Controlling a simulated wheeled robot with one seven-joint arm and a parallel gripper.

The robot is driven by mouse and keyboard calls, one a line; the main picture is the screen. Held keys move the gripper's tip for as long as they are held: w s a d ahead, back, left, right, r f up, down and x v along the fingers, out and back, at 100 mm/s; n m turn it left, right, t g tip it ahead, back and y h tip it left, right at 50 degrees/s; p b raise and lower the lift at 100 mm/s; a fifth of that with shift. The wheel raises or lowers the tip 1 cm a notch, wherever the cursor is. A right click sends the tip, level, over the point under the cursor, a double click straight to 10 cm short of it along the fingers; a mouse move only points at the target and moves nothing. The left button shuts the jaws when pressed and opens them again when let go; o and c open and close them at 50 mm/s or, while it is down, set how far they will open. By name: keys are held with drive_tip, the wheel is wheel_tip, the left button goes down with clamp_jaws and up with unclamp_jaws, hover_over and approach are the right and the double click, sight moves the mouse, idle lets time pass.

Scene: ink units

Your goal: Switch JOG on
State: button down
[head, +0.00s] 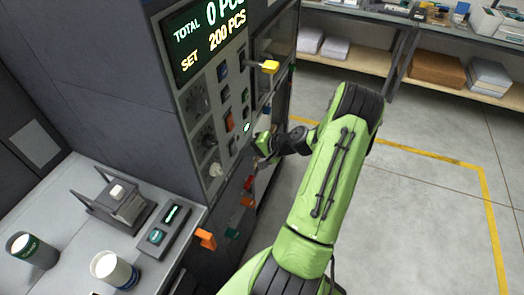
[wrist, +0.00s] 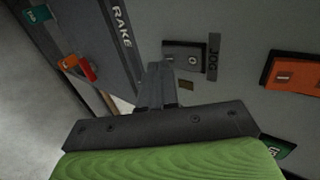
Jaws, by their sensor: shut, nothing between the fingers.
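The JOG switch (wrist: 184,57) is a small grey rocker on the dark panel, beside its label reading JOG (wrist: 212,58). An O mark shows on its right half. A small brownish square (wrist: 187,86), dull and unlit, sits by it. My gripper (wrist: 158,72) is shut and empty, with its fingertips over or just beside the left end of the switch. I cannot tell whether they touch it. In the head view my gripper (head: 259,148) is close to the machine's control panel (head: 210,120), and the JOG switch cannot be made out there.
An orange rocker (wrist: 292,73) and a green one (wrist: 277,148) lie to the right. Orange-red (wrist: 78,66) and green (wrist: 36,14) parts lie left. The display (head: 208,35) reads TOTAL 0 PCS, SET 200 PCS. A yellow-tipped handle (head: 264,67) juts out above my gripper.

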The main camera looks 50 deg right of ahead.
drive_tip(key=shift+w+a+f, duration=0.1)
drive_tip(key=shift+w+a, duration=0.15)
drive_tip(key=shift+w, duration=0.5)
drive_tip(key=shift+w+b, duration=0.1)
drive_tip(key=shift+b, duration=0.35)
drive_tip(key=shift+r+t+p, duration=0.3)
drive_tip(key=shift+r+p, duration=0.3)
drive_tip(key=shift+r, duration=0.25)
drive_tip(key=shift+a, duration=0.1)
drive_tip(key=shift+f, duration=0.1)
